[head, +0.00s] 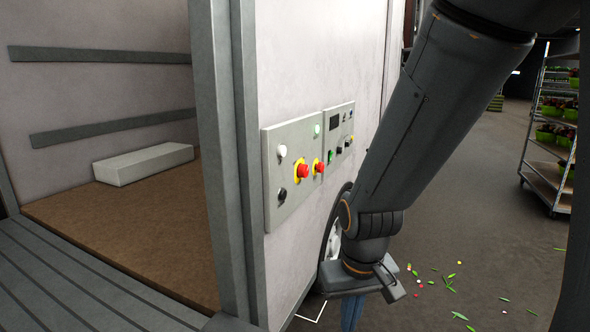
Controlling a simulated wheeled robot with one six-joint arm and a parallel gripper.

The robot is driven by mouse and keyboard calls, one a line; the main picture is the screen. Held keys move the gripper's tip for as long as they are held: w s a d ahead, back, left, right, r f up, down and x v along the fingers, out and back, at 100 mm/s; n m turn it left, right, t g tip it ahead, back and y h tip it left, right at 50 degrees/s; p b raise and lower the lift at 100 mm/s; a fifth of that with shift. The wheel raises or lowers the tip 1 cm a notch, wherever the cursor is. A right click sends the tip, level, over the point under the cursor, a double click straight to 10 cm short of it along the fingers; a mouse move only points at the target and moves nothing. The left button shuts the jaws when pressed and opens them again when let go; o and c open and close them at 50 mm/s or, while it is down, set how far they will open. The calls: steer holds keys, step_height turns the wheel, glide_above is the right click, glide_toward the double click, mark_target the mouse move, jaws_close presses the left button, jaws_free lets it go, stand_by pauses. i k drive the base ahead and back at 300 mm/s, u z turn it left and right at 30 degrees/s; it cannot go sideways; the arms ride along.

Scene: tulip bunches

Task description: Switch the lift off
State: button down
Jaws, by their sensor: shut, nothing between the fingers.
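A grey control panel (293,207) is mounted on the pale side wall of a truck-like body. It carries a white button (282,150), a black knob (282,194), a pale green lamp or button (317,130) and two red mushroom buttons (302,171) on yellow bases. A second panel (348,112) beyond it has a dark display, a green button (331,155) and small dark knobs. I cannot read any labels or tell which control is the lift's. My gripper (352,314) points down, below and right of the panels, touching neither. Its blue fingers are shut and empty; their tips look cut off by the frame.
Left of a grey post (223,150) is an open cargo bay with a brown floor (150,215) and a pale block (143,164). A wheel shows behind my arm. A plant trolley (540,180) stands at right. Leaves and petals lie on the otherwise clear floor.

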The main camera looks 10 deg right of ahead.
mark_target(304, 171)
steer(key=k, duration=1.1)
steer(key=z, duration=1.4)
steer(key=i, duration=1.25)
steer(key=u, duration=0.5)
steer(key=i, duration=0.4)
steer(key=u, duration=0.45)
